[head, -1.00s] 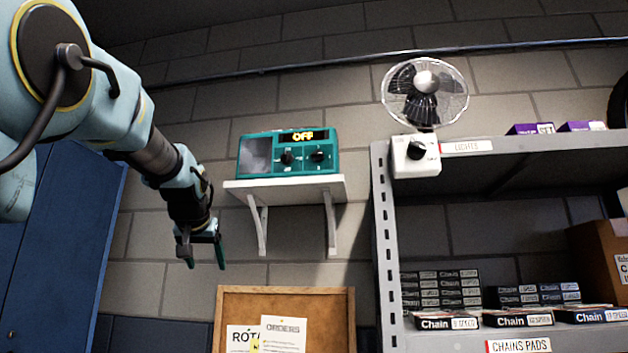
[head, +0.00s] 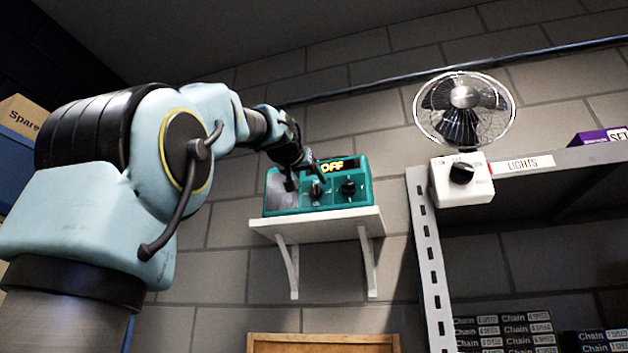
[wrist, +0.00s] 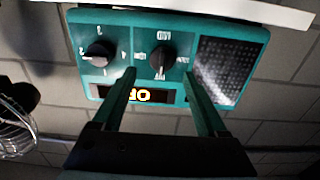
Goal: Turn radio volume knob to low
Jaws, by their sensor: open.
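The teal radio (head: 283,207) sits on a white wall shelf, with its lit display (head: 340,166) reading OFF. It has two black knobs. The left knob (head: 317,191) has short word labels around it, too small to read surely. The right knob (head: 349,188) has numerals around it in the wrist view (wrist: 98,53). My gripper (head: 303,182) is open in front of the radio's left half. In the wrist view, which shows the radio upside down, the fingers (wrist: 158,75) point at the word-labelled knob (wrist: 161,60), one on each side; contact cannot be told.
The white shelf (head: 330,222) on brackets juts out under the radio. To the right, a fan (head: 465,105) stands above a white switch box (head: 462,180) on a grey metal rack (head: 425,260). A wooden board (head: 322,344) hangs below. The wall between is clear.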

